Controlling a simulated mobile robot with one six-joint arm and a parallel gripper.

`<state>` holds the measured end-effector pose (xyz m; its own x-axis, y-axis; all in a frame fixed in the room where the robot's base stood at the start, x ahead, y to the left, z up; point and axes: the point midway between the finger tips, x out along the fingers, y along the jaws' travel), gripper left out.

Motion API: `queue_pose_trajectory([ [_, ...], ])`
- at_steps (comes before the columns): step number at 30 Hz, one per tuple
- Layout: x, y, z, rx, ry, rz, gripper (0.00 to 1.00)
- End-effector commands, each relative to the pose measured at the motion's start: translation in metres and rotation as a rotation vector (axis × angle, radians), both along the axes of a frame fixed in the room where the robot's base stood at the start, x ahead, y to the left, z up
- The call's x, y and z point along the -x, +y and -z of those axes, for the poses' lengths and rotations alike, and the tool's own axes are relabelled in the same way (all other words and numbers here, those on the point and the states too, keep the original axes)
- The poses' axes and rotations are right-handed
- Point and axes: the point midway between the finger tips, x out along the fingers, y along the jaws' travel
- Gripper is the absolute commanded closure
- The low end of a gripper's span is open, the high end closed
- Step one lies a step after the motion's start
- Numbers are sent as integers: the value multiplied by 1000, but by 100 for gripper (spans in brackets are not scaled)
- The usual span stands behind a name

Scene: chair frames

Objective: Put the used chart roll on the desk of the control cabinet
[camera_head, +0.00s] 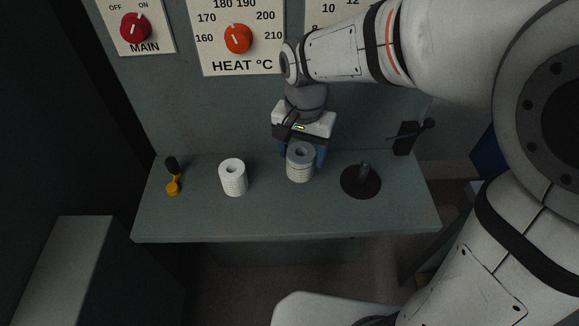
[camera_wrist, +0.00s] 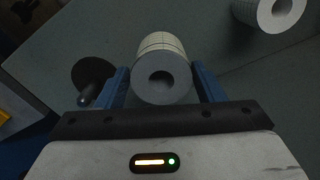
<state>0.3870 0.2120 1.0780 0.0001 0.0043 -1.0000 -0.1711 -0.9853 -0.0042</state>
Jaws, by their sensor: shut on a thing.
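My gripper (camera_wrist: 160,72) is shut on a grey chart roll with ruled lines, its blue fingers on either side. The held roll (camera_head: 300,163) is upright over the middle of the desk (camera_head: 200,215) of the control cabinet (camera_head: 180,105). I cannot tell whether its bottom touches the desk. A whiter roll (camera_head: 233,178) stands upright on the desk to the left; it also shows at the top right of the wrist view (camera_wrist: 270,12). A dark round disc with a short spindle (camera_head: 361,181) is on the desk to the right, with no roll on it.
A small yellow and black object (camera_head: 173,177) is at the desk's left end. A dark lever (camera_head: 408,136) sticks out of the panel at the right. Red MAIN (camera_head: 135,27) and orange HEAT (camera_head: 238,38) knobs are above. The desk's front strip is clear.

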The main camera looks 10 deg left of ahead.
Motion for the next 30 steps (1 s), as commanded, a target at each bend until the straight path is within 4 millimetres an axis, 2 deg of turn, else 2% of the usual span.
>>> queue_pose_trajectory([
  [12, 2, 4, 50, 1, 2, -10, 65],
  [25, 2, 4, 59, 0, 0, -11, 65],
  [26, 2, 4, 58, 0, 0, -11, 36],
  [30, 2, 4, 57, 0, 0, -11, 25],
])
